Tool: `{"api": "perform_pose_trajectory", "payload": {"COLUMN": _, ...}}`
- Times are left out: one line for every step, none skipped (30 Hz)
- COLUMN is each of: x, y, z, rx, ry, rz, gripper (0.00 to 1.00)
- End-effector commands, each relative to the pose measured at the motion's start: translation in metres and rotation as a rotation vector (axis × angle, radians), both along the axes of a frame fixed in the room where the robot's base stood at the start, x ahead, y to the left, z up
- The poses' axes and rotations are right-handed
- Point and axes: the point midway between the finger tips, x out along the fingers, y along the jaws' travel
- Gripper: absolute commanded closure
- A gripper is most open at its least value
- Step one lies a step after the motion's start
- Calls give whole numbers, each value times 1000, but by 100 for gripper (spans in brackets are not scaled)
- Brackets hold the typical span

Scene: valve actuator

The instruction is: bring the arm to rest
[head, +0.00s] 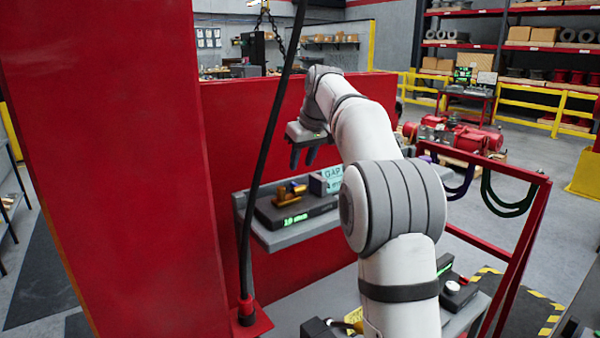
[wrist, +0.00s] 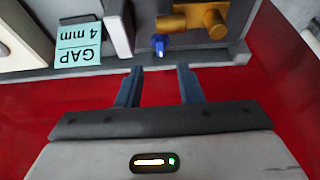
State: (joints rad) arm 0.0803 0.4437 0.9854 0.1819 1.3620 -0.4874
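My gripper (head: 303,158) hangs from my bent white arm, fingers pointing down, in front of the red panel and above the grey shelf (head: 275,240). In the wrist view my gripper (wrist: 160,72) has its two dark blue fingers apart, with nothing held between them. Beyond the fingertips lie a brass fitting (wrist: 195,20) and a small blue part (wrist: 158,43). In the head view the brass fitting (head: 290,192) rests on a dark block (head: 310,212) with a green display.
A tall red panel (head: 110,150) and a black cable (head: 262,160) stand left of my arm. A red frame (head: 520,240) stands at right.

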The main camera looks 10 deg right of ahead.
Motion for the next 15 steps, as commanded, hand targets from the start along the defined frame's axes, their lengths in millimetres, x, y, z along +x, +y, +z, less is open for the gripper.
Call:
{"api": "perform_pose_trajectory", "payload": {"x": -1, "y": -1, "z": 4, "rx": 0, "ry": -2, "rz": 0, "gripper": 66}}
{"api": "perform_pose_trajectory", "payload": {"x": -2, "y": -1, "z": 6, "rx": 0, "ry": -2, "rz": 0, "gripper": 66}}
{"api": "perform_pose_trajectory", "payload": {"x": -3, "y": -1, "z": 7, "rx": 0, "ry": -1, "rz": 0, "gripper": 66}}
{"api": "perform_pose_trajectory", "payload": {"x": -3, "y": -1, "z": 8, "rx": 0, "ry": 0, "rz": 0, "gripper": 66}}
{"api": "perform_pose_trajectory", "payload": {"x": -3, "y": -1, "z": 8, "rx": 0, "ry": 0, "rz": 0, "gripper": 66}}
{"api": "perform_pose_trajectory", "payload": {"x": -3, "y": -1, "z": 9, "rx": 0, "ry": 0, "rz": 0, "gripper": 66}}
{"api": "perform_pose_trajectory", "payload": {"x": -3, "y": -1, "z": 9, "rx": 0, "ry": 0, "rz": 0, "gripper": 66}}
{"api": "perform_pose_trajectory", "payload": {"x": -3, "y": -1, "z": 9, "rx": 0, "ry": 0, "rz": 0, "gripper": 66}}
{"api": "perform_pose_trajectory", "payload": {"x": -3, "y": -1, "z": 9, "rx": 0, "ry": 0, "rz": 0, "gripper": 66}}
{"api": "perform_pose_trajectory", "payload": {"x": -3, "y": -1, "z": 9, "rx": 0, "ry": 0, "rz": 0, "gripper": 66}}
{"api": "perform_pose_trajectory", "payload": {"x": -3, "y": -1, "z": 9, "rx": 0, "ry": 0, "rz": 0, "gripper": 66}}
{"api": "perform_pose_trajectory", "payload": {"x": -4, "y": -1, "z": 9, "rx": 0, "ry": 0, "rz": -1, "gripper": 66}}
{"api": "perform_pose_trajectory", "payload": {"x": -4, "y": -1, "z": 8, "rx": 0, "ry": 0, "rz": -1, "gripper": 66}}
{"api": "perform_pose_trajectory", "payload": {"x": -6, "y": -1, "z": 8, "rx": 0, "ry": 0, "rz": -3, "gripper": 66}}
{"api": "perform_pose_trajectory", "payload": {"x": -9, "y": 0, "z": 8, "rx": 0, "ry": 1, "rz": -8, "gripper": 66}}
